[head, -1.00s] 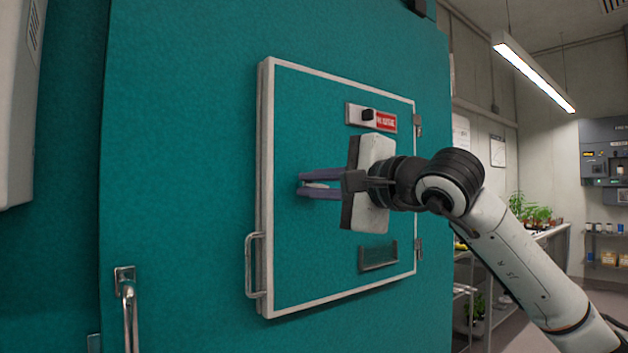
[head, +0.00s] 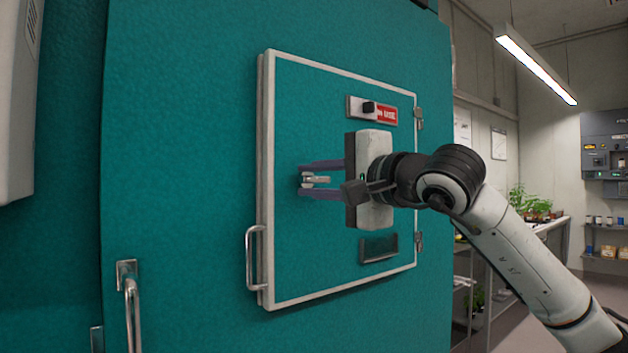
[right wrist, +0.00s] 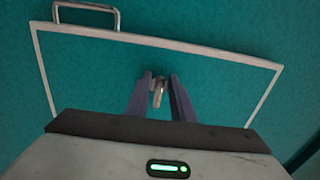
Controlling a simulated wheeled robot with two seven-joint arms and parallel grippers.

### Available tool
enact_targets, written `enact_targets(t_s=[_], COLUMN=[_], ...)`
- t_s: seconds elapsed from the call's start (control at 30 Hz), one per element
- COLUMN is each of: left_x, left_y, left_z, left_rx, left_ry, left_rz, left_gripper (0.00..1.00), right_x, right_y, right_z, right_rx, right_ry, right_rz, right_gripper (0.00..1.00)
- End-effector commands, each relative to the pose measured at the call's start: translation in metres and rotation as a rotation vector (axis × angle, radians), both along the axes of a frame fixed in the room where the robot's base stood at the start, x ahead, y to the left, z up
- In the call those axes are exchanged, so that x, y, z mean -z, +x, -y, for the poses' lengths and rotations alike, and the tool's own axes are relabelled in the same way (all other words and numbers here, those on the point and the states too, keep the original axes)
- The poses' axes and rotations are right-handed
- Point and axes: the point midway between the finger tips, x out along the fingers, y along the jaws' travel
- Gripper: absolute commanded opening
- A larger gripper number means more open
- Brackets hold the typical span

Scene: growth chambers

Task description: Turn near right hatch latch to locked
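The hatch (head: 300,95) is a teal panel with a pale frame on the large teal chamber wall. Its latch (head: 315,180) is a small silver lever that points roughly level, left of the hatch's middle. My right gripper (head: 318,180) faces the hatch, with one purple finger above the latch and one below. The fingers are open, with a gap around the lever. In the right wrist view the latch (right wrist: 158,90) shows between the fingertips (right wrist: 160,82), closer to the left finger. The gripper's body hides part of the hatch. My left gripper is out of view.
A bar handle (head: 254,258) is at the hatch's lower left, and another handle (head: 130,300) is on the chamber further left. A slider with a red label (head: 386,113) is above my gripper. A dark label holder (head: 379,248) is below. Shelves with plants stand at right.

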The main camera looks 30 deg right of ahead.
Motion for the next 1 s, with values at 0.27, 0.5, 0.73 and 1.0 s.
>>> enact_targets(t_s=[0.27, 0.5, 0.73, 1.0], left_x=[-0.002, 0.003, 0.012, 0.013], left_y=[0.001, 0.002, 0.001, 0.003], left_z=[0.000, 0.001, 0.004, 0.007], left_rx=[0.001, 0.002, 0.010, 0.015], left_ry=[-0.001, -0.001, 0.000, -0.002], left_rz=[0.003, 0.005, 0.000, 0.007], left_gripper=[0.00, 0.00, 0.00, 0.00], right_x=[0.000, 0.001, 0.001, 0.001], right_y=[0.000, -0.019, -0.065, -0.099], right_z=[0.000, 0.002, 0.006, 0.008], right_rx=[0.000, 0.002, 0.002, 0.001], right_ry=[0.002, 0.002, 0.000, 0.002], right_rz=[0.000, 0.003, 0.004, 0.000], right_gripper=[0.30, 0.30, 0.30, 0.30])
